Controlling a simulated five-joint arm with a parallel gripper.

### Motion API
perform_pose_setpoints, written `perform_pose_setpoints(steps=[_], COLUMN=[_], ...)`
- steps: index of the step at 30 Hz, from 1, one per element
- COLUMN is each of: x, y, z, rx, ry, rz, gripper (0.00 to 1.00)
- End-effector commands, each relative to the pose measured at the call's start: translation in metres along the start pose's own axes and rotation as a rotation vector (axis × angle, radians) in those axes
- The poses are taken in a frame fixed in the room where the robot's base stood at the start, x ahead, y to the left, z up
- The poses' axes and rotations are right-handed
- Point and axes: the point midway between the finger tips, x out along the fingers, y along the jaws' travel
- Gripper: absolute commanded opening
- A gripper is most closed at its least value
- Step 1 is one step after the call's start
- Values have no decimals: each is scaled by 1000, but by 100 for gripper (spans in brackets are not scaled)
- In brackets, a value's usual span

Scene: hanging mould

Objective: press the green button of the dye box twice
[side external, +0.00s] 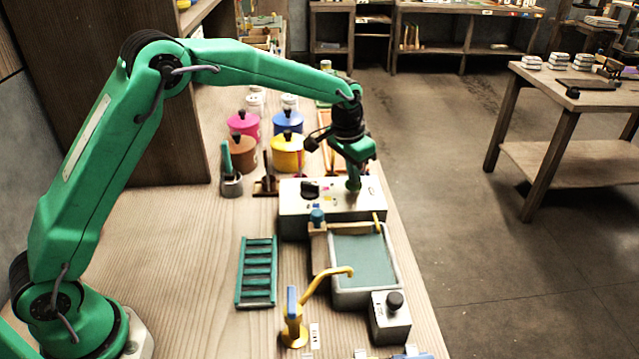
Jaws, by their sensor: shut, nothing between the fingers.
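The dye box appears to be the cream box (300,212) with a black knob and small coloured marks on its top, behind the basin. My gripper (353,186) is shut and empty and points down over the right part of the box's top. Its tip is at or just above the top face; I cannot tell whether it touches. I cannot make out the green button; the gripper covers that part of the top.
A grey basin (396,262) of green liquid stands in front of the box, with a yellow tap (295,330) and a small knobbed box (390,328) nearby. A green rack (257,272) lies to the left. Several lidded pots, including a yellow one (288,153), stand behind. The bench's left front is clear.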

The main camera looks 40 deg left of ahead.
Motion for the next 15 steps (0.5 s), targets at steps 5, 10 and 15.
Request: perform_pose_setpoints(steps=[5,10,15], x=[6,8,8], y=[0,0,0], z=[2,2,2], rx=[0,0,0], ry=[-2,-3,-3], rz=[0,0,0], gripper=[0,0,0])
